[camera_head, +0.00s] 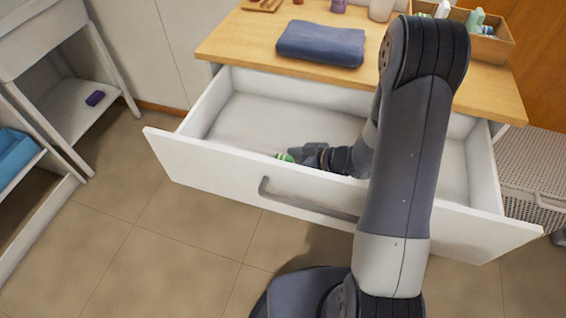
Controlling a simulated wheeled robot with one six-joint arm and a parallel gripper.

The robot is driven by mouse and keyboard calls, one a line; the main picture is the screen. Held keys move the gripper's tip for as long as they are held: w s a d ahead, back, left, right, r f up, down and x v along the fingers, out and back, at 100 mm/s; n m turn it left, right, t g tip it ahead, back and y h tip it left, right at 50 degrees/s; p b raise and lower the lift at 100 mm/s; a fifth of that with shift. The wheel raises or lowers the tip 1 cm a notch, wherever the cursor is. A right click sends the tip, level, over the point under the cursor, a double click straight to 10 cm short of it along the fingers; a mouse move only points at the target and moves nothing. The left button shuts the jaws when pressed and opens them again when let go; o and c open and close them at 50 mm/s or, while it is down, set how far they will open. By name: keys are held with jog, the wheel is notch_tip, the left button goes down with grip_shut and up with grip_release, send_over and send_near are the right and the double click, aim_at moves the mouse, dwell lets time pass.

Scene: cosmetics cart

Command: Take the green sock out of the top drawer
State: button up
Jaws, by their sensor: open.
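The top drawer (200,163) is pulled open, with a white front and a grey bar handle. My gripper (291,155) is inside the drawer, low behind the front panel, and its jaws are open. A small green and white piece, likely the green sock (284,157), shows at the tip of my gripper. The front panel and my gripper hide most of it, so I cannot tell whether it lies between the fingers. My arm covers the right part of the drawer.
A folded blue towel (321,43) lies on the wooden top above the drawer. A wooden box (492,47) with bottles stands at its right. A white shelf unit (78,104) is at the left, and a wicker basket (535,170) at the right. The left drawer floor is clear.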

jog(key=shift+a, duration=0.1)
jog(key=c, duration=1)
jog(key=shift+c, duration=0.3)
